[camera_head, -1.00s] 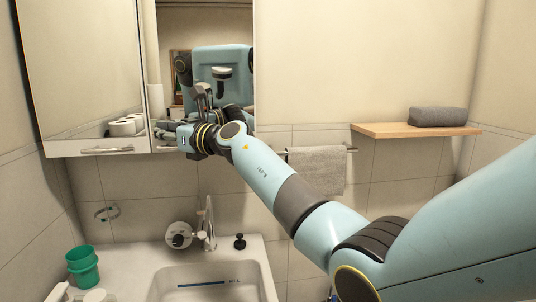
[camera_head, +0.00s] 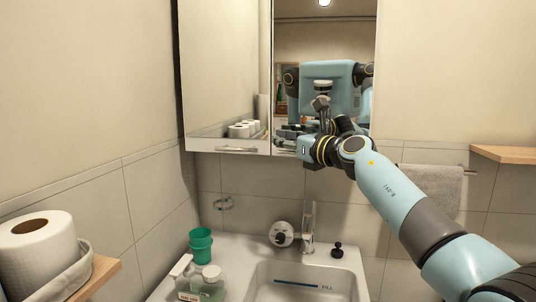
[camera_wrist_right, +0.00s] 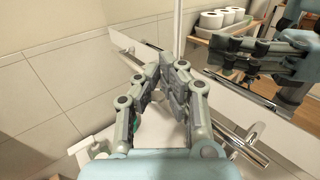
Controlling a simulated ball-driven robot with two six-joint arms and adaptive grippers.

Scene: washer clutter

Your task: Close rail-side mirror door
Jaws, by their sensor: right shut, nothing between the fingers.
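The mirror cabinet has two doors side by side. The rail-side mirror door (camera_head: 357,95) is the right one, nearer the towel rail, and my robot body is reflected in it. My right gripper (camera_head: 284,135) is at its lower left part, near the seam between the doors. In the right wrist view the fingers (camera_wrist_right: 172,66) are shut and empty, with the door's bar handle (camera_wrist_right: 248,150) at lower right. I cannot tell whether the fingers touch the door or whether it stands slightly ajar. My left gripper is not in view.
The left mirror door (camera_head: 220,75) has its own handle (camera_head: 237,149). Below are the sink (camera_head: 345,262), tap (camera_head: 308,228), green cup (camera_head: 201,245) and bottles (camera_head: 205,285). A towel (camera_head: 432,190) hangs right. A paper roll (camera_head: 38,250) stands at left.

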